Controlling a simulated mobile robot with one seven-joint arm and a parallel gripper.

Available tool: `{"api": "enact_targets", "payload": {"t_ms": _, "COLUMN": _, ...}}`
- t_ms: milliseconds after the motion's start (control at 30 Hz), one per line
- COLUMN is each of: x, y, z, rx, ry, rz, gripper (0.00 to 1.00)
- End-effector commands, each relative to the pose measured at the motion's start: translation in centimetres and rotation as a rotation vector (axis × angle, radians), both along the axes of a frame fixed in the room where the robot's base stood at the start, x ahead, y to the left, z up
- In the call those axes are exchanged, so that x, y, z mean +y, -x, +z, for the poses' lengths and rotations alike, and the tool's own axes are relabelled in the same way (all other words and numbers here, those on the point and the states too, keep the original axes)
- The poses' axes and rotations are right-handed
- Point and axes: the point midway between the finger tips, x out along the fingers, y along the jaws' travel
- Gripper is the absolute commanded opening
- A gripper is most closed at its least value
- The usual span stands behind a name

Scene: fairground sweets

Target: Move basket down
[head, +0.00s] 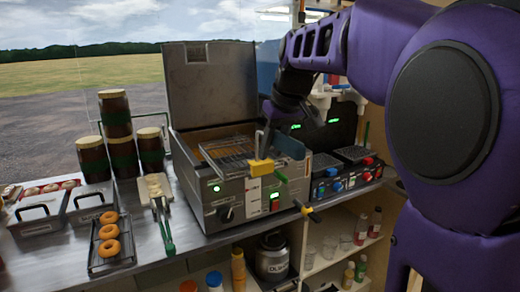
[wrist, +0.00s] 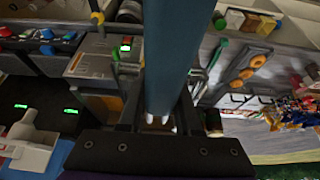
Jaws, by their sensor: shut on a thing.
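The wire basket (head: 232,150) sits at the opening of the grey fryer (head: 245,195), whose vat shows a yellowish-brown colour. How deep the basket hangs in the vat I cannot tell. A blue handle (head: 290,146) sticks out at the fryer's right side, close to my gripper (head: 268,118). In the wrist view the blue handle (wrist: 170,55) runs up the middle of the picture. My gripper (wrist: 158,122) is shut on it, with pale fingertips at its lower end. The basket mesh is hidden there.
The fryer's lid (head: 210,82) stands open behind. Left of the fryer are stacked brown jars (head: 115,115), a rack of doughnuts (head: 109,240) and lidded metal bins (head: 40,210). A second appliance with coloured knobs (head: 345,172) stands close on the right. Shelves with bottles lie below.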

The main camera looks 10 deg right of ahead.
Motion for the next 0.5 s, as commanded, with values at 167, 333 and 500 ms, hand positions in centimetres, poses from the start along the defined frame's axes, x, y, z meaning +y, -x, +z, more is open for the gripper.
{"api": "enact_targets", "payload": {"t_ms": 167, "x": 0.3, "y": -1.1, "z": -0.4, "rx": 0.011, "ry": 0.0, "rz": 0.002, "gripper": 0.0}}
{"api": "enact_targets", "payload": {"t_ms": 333, "x": 0.8, "y": -2.5, "z": -0.4, "rx": 0.011, "ry": 0.001, "rz": 0.002, "gripper": 0.0}}
{"api": "enact_targets", "payload": {"t_ms": 500, "x": 1.3, "y": -4.0, "z": -0.5, "rx": 0.013, "ry": 0.0, "rz": 0.002, "gripper": 0.0}}
